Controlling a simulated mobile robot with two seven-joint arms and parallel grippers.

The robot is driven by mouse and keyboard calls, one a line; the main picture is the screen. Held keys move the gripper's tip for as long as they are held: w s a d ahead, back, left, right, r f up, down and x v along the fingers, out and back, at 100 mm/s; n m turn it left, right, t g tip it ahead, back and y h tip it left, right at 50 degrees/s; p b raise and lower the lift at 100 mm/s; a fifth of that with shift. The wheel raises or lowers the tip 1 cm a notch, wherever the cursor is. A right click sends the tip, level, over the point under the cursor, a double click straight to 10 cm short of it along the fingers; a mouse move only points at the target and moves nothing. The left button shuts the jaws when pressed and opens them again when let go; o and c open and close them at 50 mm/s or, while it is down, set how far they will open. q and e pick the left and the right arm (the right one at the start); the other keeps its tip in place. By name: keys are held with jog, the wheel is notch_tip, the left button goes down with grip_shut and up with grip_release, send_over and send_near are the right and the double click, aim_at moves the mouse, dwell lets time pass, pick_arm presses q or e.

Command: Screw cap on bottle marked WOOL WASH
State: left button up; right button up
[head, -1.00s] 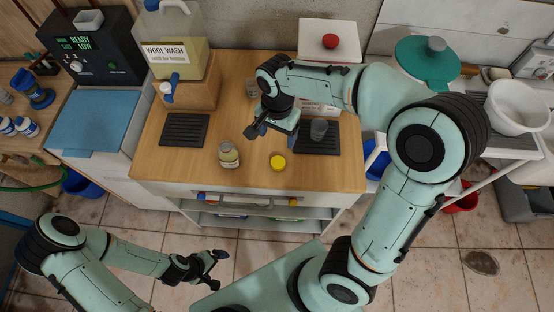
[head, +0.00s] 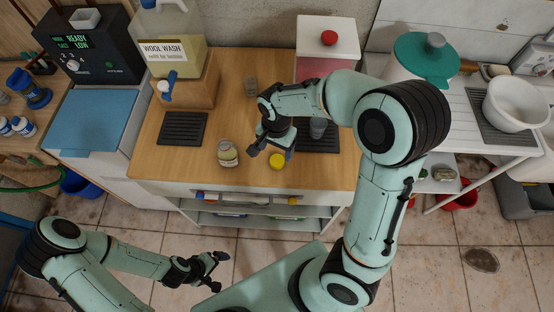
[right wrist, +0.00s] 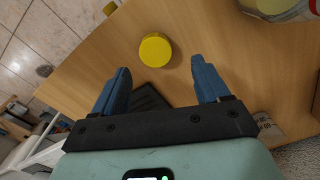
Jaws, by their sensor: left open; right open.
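A small clear bottle (head: 228,155) with pale yellow liquid and no cap stands near the table's front edge; its label is too small to read. It is cut off at the top right of the right wrist view (right wrist: 290,8). A yellow cap (head: 277,162) lies on the wood to its right. It also shows in the right wrist view (right wrist: 155,50), just beyond the fingertips. My right gripper (head: 270,153) is open and empty, close to the cap, with the cap outside its fingers. My left gripper (head: 217,269) is open and empty, low in front of the table.
A large jug (head: 175,45) labelled WOOL WASH stands on a wooden block (head: 190,95) at the back left. A dark ribbed pad (head: 183,128) lies left of the bottle.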

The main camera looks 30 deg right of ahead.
aim_at(277, 160)
jog(key=f, duration=0.5)
jog(key=shift+s, duration=0.25)
jog(key=c, duration=1.1)
